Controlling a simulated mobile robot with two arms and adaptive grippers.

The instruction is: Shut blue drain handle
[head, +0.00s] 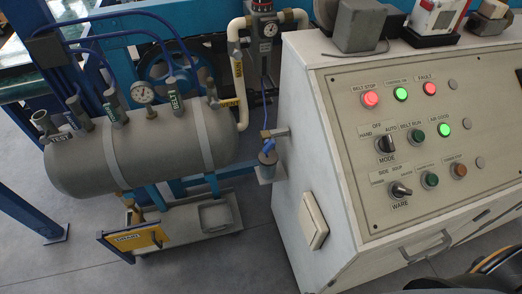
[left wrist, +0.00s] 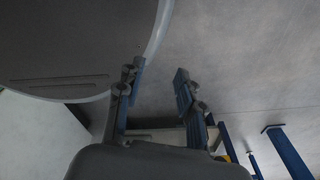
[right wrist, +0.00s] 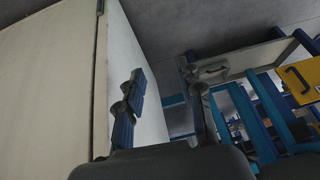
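A small blue piece (head: 268,146), possibly the blue drain handle, sits above a dark cup (head: 267,160) between the tank and the console. A brass fitting (head: 131,204) hangs under the grey tank (head: 75,163); no blue handle is clear on it. I cannot tell whether the handle is open or shut. Neither gripper shows in the head view. My left gripper (left wrist: 160,80) is open and empty over grey floor. My right gripper (right wrist: 165,90) is open and empty beside a pale panel, with no blue handle clearly between its fingers.
The control console (head: 325,150) fills the right side. A yellow-labelled panel (head: 133,240) stands low under the tank, and it also shows in the right wrist view (right wrist: 303,78). A blue post (head: 30,210) stands at left. Open floor (head: 190,270) lies in front.

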